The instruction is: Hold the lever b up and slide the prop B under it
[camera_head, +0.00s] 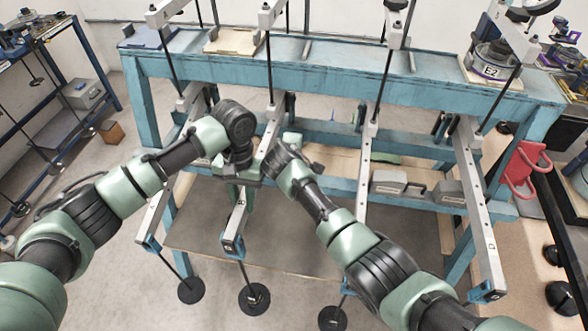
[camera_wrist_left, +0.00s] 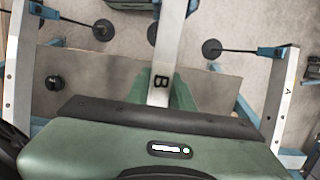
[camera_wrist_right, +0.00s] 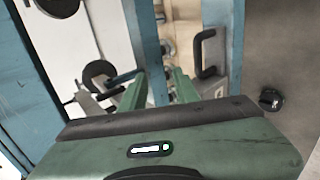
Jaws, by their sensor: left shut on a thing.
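Lever b (camera_head: 238,215) is a pale metal bar marked B, sloping from the teal frame toward me with a blue end fitting. A rod and dark round weight (camera_head: 255,298) hang from it. My left gripper (camera_head: 240,178) is at the bar's middle; in the left wrist view its green fingers straddle lever b (camera_wrist_left: 160,82) and are shut on it. My right gripper (camera_wrist_right: 158,85) is beside the bar, toward the frame; in the right wrist view its green fingers stand apart with blue-teal parts showing between them. I cannot pick out the prop B with certainty.
Similar levers stand on both sides: lever A (camera_head: 155,215) to the left, another bar (camera_head: 364,185) and lever D (camera_head: 485,215) to the right. The teal frame's upper beam (camera_head: 330,75) crosses behind. A grey box (camera_head: 388,183) with a dark handle sits on the lower shelf.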

